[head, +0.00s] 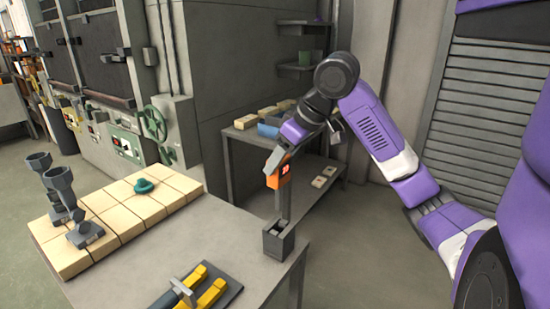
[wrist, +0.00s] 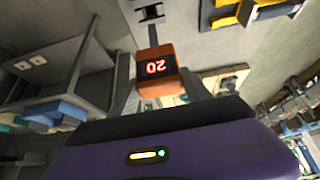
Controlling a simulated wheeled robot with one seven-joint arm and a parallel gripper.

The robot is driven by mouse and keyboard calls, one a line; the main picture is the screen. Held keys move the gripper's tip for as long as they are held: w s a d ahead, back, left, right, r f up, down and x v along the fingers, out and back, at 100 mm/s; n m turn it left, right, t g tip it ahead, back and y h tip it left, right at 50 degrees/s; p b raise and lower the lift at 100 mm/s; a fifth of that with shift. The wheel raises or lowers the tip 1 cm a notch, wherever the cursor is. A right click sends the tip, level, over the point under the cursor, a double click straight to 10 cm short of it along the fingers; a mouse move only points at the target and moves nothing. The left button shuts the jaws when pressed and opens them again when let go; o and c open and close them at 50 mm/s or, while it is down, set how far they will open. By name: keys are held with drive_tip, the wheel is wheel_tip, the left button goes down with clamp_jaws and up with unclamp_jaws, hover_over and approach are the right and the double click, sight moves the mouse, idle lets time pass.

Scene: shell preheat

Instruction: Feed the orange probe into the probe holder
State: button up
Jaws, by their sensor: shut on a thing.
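The orange probe (head: 277,172) has a lit red display and a grey shaft pointing down. In the wrist view the orange probe (wrist: 157,82) shows a display reading 20, upside down. My gripper (head: 277,160) is shut on the orange head; its fingers also show on either side in the wrist view (wrist: 160,88). The probe holder (head: 278,244), a small dark grey open box, stands at the table's near right corner. The shaft's lower end is over or at the holder's top; I cannot tell whether it is inside. In the wrist view the holder (wrist: 150,12) appears beyond the shaft.
The grey table (head: 200,240) carries a dark tray with yellow bars (head: 212,293), cream blocks (head: 150,205), a teal item (head: 145,186) and two grey cup-topped stands (head: 85,234). A shelf unit (head: 240,140) with blocks stands behind. The tabletop left of the holder is clear.

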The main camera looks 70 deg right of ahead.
sight(281, 202)
drive_tip(key=shift+f+b, duration=4.9)
drive_tip(key=shift+f, duration=1.6)
drive_tip(key=o, duration=1.6)
drive_tip(key=shift+r, duration=0.1)
drive_tip(key=d+v, duration=0.1)
drive_tip(key=v, duration=0.6)
drive_tip(key=shift+s+a+r+p, duration=0.2)
drive_tip(key=shift+a+p, duration=0.15)
drive_tip(key=shift+a, duration=0.2)
